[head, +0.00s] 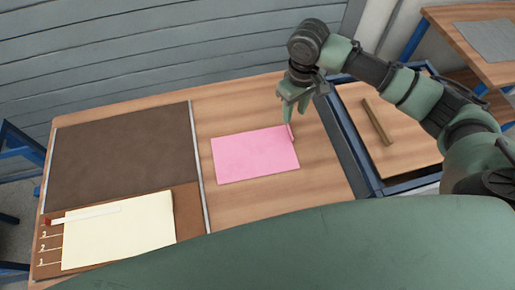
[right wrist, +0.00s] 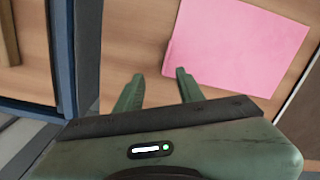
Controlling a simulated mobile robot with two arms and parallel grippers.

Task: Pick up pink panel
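The pink panel (head: 255,156) lies flat on the wooden table, right of the brown mat. It has a small raised pink tab at its upper right corner in the head view. My right gripper (head: 291,110) is above the table near that corner. In the right wrist view the gripper (right wrist: 158,76) is open and empty, with its fingers apart, and the pink panel (right wrist: 235,45) lies ahead and to the right of them. Whether a finger touches the panel cannot be told. My left gripper does not show.
A brown mat (head: 120,150) with a metal edge strip covers the table's left. A cream panel (head: 120,235) lies on a brown board at the front left. A blue-framed wooden tray (head: 405,130) holding a brown bar (head: 377,122) stands on the right. Bare table surrounds the pink panel.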

